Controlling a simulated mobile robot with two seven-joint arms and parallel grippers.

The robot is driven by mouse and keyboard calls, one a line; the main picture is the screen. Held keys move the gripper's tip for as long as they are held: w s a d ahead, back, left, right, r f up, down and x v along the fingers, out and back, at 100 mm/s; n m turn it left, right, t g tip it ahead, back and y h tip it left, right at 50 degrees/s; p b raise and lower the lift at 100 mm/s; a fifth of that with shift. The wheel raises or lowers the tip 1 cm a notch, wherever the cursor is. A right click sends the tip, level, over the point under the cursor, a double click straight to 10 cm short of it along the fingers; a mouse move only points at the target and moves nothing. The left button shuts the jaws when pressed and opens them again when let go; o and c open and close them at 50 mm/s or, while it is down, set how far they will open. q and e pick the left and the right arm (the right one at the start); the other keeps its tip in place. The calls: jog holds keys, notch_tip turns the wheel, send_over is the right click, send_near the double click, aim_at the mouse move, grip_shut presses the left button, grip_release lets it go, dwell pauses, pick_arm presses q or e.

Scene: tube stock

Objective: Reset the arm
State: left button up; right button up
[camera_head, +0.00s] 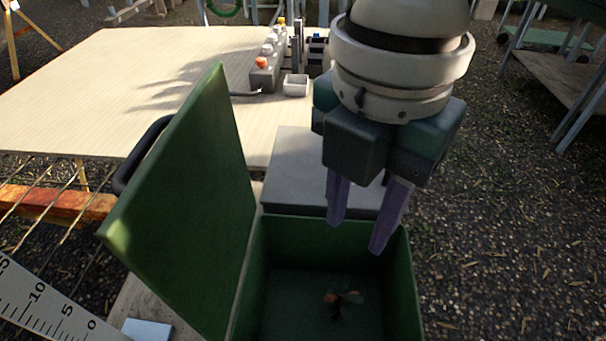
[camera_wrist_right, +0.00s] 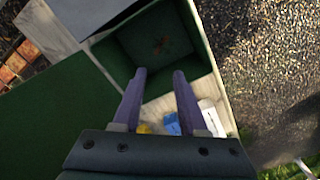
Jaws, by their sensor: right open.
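My right gripper (camera_head: 361,218) hangs over the far side of an open green box (camera_head: 408,275). Its two purple fingers are apart with nothing between them. In the right wrist view the gripper (camera_wrist_right: 158,72) also shows open, its fingertips near the edge of the box (camera_wrist_right: 112,65). The green lid (camera_head: 185,215) stands raised on the left side of the box. A small item with an orange-red part (camera_head: 333,298) lies on the box floor, below the gripper and apart from it; what it is I cannot tell. My left gripper is not in view.
A grey block (camera_head: 290,165) sits behind the box. A pale table (camera_head: 100,85) behind holds a grey device with an orange knob (camera_head: 262,63) and a small white tray (camera_head: 296,85). A white ruler (camera_head: 40,300) lies at lower left. Gravel (camera_head: 490,230) is open on the right.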

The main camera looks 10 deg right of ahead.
jog(key=shift+r, duration=1.9)
jog(key=s+a+m+t+y+p, duration=0.25)
jog(key=s+a+m+y, duration=0.2)
jog(key=m, duration=0.45)
jog(key=s+d+f+m+h+p, duration=0.1)
jog(key=s+d+m+h+p, duration=0.55)
jog(key=d+m, duration=0.8)
notch_tip(320, 180, up, 38)
jog(key=s+t+y+p, duration=0.1)
jog(key=y+p, duration=0.1)
jog(key=p, duration=3.3)
jog(key=shift+a+f, duration=0.15)
jog(key=shift+a, duration=0.2)
jog(key=shift+s, duration=0.1)
